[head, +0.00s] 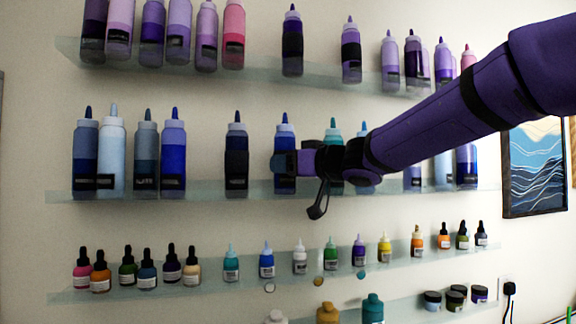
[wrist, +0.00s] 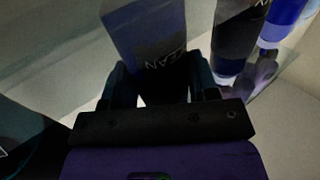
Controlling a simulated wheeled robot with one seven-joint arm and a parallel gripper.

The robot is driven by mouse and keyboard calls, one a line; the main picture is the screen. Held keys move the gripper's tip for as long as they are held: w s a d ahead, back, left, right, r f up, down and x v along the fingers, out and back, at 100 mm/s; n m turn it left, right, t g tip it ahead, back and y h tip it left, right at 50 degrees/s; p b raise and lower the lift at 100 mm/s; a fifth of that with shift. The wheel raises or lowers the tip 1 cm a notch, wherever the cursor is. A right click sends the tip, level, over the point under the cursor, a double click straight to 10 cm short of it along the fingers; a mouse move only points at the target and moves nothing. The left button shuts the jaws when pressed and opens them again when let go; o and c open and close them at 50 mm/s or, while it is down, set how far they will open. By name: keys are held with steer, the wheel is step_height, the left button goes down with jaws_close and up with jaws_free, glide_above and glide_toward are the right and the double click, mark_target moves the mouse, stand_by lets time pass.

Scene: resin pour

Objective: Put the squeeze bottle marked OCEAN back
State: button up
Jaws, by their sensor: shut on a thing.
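The OCEAN squeeze bottle (head: 285,137) is blue with a dark blue nozzle. It is upright at the middle glass shelf (head: 210,189), in the gap between a dark-banded blue bottle (head: 236,135) and a teal bottle (head: 333,133). My gripper (head: 284,163) reaches in from the right and is shut on its lower half. In the wrist view the bottle (wrist: 152,28) stands between my fingers (wrist: 160,88), with the letters "EAN" showing on its label. Its base looks level with the shelf, but I cannot tell whether it touches.
Bottles in blue shades (head: 172,150) stand to the left on the same shelf. Purple and pink bottles (head: 292,45) fill the shelf above. Small dropper bottles (head: 266,262) line the shelf below. My arm covers part of the bottles at right. A wave picture (head: 535,170) hangs at right.

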steer(key=shift+f, duration=0.1)
steer(key=o, duration=0.9)
